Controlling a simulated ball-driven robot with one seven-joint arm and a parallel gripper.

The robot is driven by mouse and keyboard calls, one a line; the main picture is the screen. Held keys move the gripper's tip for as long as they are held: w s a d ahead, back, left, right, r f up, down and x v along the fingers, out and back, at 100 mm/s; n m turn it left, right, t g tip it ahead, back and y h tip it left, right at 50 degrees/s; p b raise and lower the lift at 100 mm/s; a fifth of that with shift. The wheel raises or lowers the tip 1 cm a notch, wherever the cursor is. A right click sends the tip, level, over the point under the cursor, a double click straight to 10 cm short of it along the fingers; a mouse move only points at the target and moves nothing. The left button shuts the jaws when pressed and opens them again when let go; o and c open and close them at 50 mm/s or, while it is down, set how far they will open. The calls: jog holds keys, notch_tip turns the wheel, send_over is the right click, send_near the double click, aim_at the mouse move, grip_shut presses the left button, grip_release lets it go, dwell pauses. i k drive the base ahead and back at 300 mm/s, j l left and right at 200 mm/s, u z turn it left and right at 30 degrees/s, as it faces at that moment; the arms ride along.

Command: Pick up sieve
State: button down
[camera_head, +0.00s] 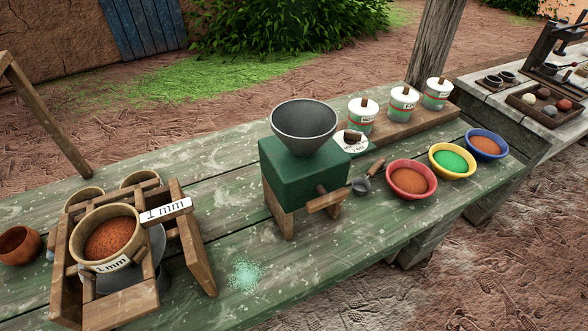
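A round sieve (131,240) with a pale rim and a "1 mm" label sits on a wooden frame (192,240) at the lower left of the green table. Reddish-brown powder lies inside the sieve. A second "1 mm" tag is fixed to the frame. A grey metal basin (160,240) shows partly beneath the sieve; the rest of it is hidden. Two more round, pale-rimmed items (141,178) stand behind the frame, partly hidden; I cannot tell if they are sieves. My gripper is not in view.
A green mill (291,175) with a grey hopper stands mid-table. Red (397,192), yellow (438,168) and blue (502,153) bowls of powder line the right front edge. Lidded jars (402,105) stand behind on a board. A brown pot (20,245) is far left. Green powder (245,275) lies on clear planks.

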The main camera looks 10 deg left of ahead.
aim_at(108, 240)
jog(key=u, duration=1.35)
jog(key=l, duration=0.4)
jog(key=i+l, duration=0.15)
jog(key=l, duration=0.65)
jog(key=i, duration=0.05)
